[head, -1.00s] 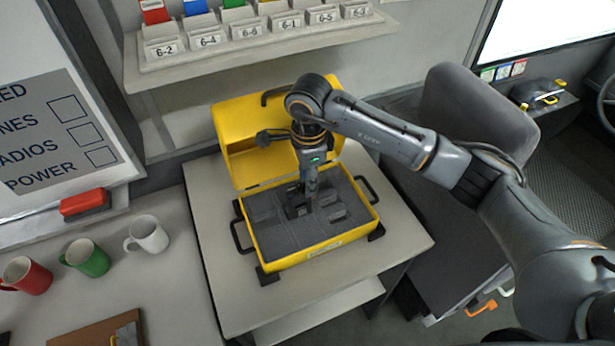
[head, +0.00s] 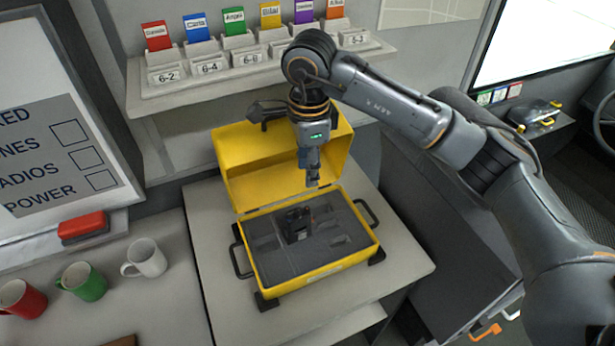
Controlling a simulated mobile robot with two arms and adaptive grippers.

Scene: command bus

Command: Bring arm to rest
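My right arm comes in from the right in the head view. My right gripper (head: 312,178) points down above the open yellow case (head: 272,285), apart from what lies in it. Its fingers look close together, but they are small and I cannot tell whether they are open or shut. A black device (head: 297,224) sits in the grey foam of the case, below the gripper. Other foam slots look empty. My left gripper is not in view.
The case stands on a grey table (head: 215,290). A shelf (head: 210,88) with several coloured cards is behind it. Red (head: 22,299), green (head: 82,281) and white (head: 145,258) mugs stand at left, near a red eraser-like block (head: 82,227).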

